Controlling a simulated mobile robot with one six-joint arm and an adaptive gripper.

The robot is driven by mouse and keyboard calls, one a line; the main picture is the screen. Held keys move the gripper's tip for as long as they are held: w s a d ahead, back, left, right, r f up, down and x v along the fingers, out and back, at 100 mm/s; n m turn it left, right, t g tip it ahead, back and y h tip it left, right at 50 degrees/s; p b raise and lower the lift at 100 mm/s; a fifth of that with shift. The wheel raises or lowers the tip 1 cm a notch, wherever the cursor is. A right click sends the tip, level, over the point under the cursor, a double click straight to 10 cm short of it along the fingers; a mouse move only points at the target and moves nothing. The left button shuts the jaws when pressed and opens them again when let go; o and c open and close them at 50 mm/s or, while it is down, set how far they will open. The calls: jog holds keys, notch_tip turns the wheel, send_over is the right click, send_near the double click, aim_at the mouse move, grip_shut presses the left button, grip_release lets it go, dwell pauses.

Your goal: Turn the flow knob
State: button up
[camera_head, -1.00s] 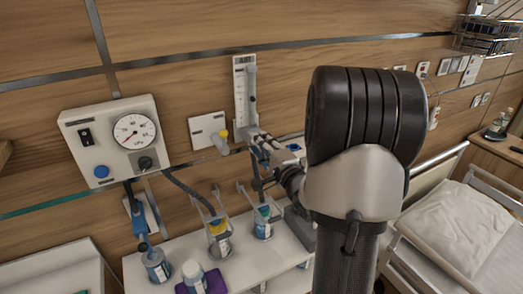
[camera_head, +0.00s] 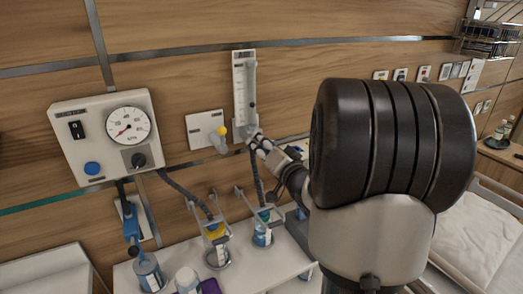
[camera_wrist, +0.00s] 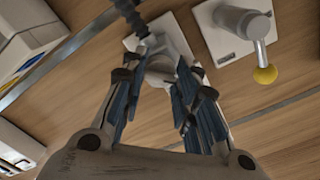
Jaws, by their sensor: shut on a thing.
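The flowmeter (camera_head: 240,85) is a clear upright tube on a white plate on the wood wall. My gripper (camera_head: 258,141) is at its lower end, where the fingers hide most of the flow knob. In the wrist view the grey knob (camera_wrist: 160,66) sits between the two fingers of my gripper (camera_wrist: 163,75), below a white plate and a dark ribbed hose. The fingers are shut on the knob from both sides. The exact contact of the pads and the knob's turn angle are hard to see.
A wall plate with a yellow-tipped outlet (camera_head: 222,134) is just left of the flowmeter. A gauge box (camera_head: 108,135) with switch and dial hangs further left. Bottles in holders (camera_head: 262,235) stand on a white shelf below. A bed (camera_head: 465,245) is at the right.

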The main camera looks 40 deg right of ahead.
jog(key=shift+n+b, duration=0.35)
jog(key=shift+n, duration=0.35)
jog(key=o, duration=1.1)
jog(key=shift+s, duration=0.1)
jog(key=v, duration=1.2)
jog(key=shift+f, duration=0.1)
